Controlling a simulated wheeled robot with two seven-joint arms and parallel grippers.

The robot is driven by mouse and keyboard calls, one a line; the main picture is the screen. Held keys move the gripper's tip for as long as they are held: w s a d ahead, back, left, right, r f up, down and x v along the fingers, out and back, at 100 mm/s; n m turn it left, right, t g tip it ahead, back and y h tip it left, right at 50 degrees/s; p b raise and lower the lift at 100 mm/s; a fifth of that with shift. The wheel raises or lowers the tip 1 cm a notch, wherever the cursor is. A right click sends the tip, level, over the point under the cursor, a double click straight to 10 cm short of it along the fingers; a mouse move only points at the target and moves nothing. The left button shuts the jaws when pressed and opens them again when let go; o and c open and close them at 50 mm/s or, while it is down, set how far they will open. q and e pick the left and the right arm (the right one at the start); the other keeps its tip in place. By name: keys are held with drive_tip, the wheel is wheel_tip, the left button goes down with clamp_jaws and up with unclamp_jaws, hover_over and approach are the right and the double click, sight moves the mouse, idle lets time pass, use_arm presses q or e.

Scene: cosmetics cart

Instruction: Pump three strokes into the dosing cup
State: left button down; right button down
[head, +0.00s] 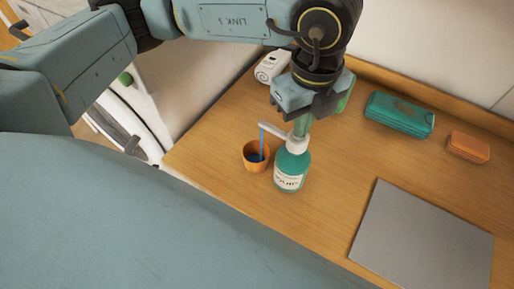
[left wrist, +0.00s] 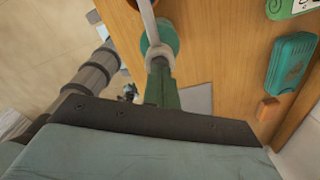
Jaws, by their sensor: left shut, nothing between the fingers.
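The teal pump bottle (head: 292,168) stands upright on the wooden counter, its white label facing me. Its white pump head (head: 297,144) has a spout that reaches left over the small orange dosing cup (head: 249,164). A thin blue stream (head: 262,142) runs from the spout tip down into the cup, with blue inside it. My left gripper (head: 302,126) is shut and empty, pointing down with its green fingertips at the top of the pump head. In the left wrist view the fingertips (left wrist: 160,70) meet the pump head (left wrist: 158,52). My right gripper is not in view.
A white item (head: 271,66) stands behind the gripper. A teal case (head: 399,114) and an orange block (head: 468,147) lie at the back right. A flat grey mat (head: 425,240) lies at the front right. The counter between bottle and mat is clear.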

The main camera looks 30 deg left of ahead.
use_arm(q)
drive_tip(key=shift+f, duration=0.3)
drive_tip(key=shift+r, duration=0.15)
drive_tip(key=shift+a+r+p, duration=0.15)
drive_tip(key=shift+r+p, duration=0.65)
drive_tip(key=shift+r, duration=0.65)
drive_tip(key=shift+f, duration=0.15)
